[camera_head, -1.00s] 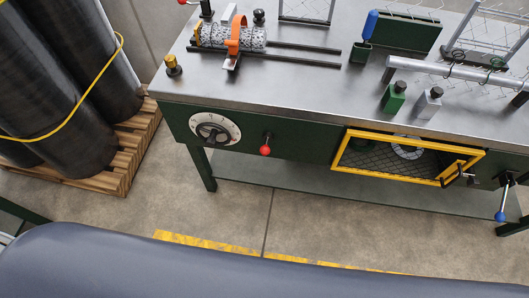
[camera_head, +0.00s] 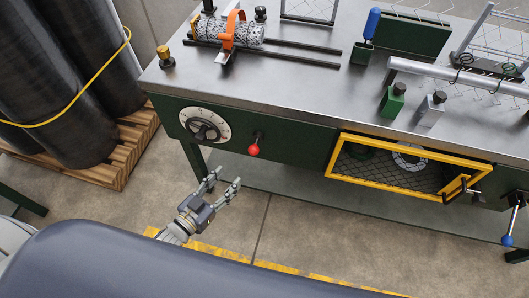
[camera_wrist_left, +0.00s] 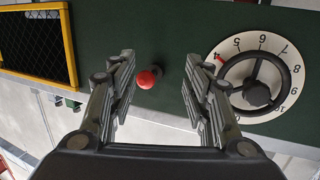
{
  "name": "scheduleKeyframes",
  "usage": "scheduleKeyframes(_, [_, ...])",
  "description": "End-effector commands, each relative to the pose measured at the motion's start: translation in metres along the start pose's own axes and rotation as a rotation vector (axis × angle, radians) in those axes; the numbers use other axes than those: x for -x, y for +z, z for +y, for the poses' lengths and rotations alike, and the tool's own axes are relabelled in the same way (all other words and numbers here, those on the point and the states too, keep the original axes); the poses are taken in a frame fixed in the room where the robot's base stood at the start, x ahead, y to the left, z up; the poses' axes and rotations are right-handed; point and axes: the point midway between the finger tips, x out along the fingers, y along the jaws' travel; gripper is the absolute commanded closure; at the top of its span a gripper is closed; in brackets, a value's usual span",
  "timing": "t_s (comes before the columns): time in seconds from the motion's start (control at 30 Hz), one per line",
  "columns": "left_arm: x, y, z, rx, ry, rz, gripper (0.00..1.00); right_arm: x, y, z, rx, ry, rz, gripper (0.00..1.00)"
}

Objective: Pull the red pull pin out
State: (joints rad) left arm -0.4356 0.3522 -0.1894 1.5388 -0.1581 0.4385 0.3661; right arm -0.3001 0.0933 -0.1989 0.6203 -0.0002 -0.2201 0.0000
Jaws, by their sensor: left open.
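The red pull pin (camera_head: 253,150) has a round red knob on a short dark stem. It sticks out of the bench's dark green front panel (camera_head: 290,146), to the right of the dial. My left gripper (camera_head: 227,178) is open and empty, below and to the left of the pin in the head view. In the left wrist view the red knob (camera_wrist_left: 147,78) shows between the two spread fingers (camera_wrist_left: 156,90), nearer the left finger, and beyond the fingertips. Nothing is seen touching it. My right gripper is not in view.
A white numbered dial (camera_head: 205,125) with a dark handwheel sits left of the pin. A yellow-framed mesh door (camera_head: 400,185) is to the right. Dark rolls (camera_head: 60,90) stand on a wooden pallet (camera_head: 128,150) at left. The floor before the bench is clear.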

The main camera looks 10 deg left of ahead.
Motion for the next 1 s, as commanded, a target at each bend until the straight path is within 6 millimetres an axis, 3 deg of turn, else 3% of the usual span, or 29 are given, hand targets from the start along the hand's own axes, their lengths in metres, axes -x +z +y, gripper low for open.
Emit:
scheduleKeyframes(0.1, [-0.002,-0.034,0.009,-0.002,0.045,0.092,0.55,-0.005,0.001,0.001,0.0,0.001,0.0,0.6])
scheduleKeyframes(0.2, [-0.005,-0.046,0.012,-0.003,0.059,0.12,0.55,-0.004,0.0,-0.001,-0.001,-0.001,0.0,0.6])
scheduleKeyframes(0.37, [-0.025,-0.051,0.013,-0.002,0.06,0.125,0.55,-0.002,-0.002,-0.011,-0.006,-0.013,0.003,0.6])
scheduleKeyframes(0.5, [-0.052,-0.054,0.015,-0.002,0.058,0.124,0.55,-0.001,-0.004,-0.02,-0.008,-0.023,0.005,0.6])
scheduleKeyframes(0.7, [-0.087,-0.057,0.017,-0.002,0.058,0.121,0.55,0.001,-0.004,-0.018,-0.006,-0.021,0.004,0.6])
scheduleKeyframes(1.0, [-0.11,-0.059,0.018,-0.002,0.058,0.119,0.55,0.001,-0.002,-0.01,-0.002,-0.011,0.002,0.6])
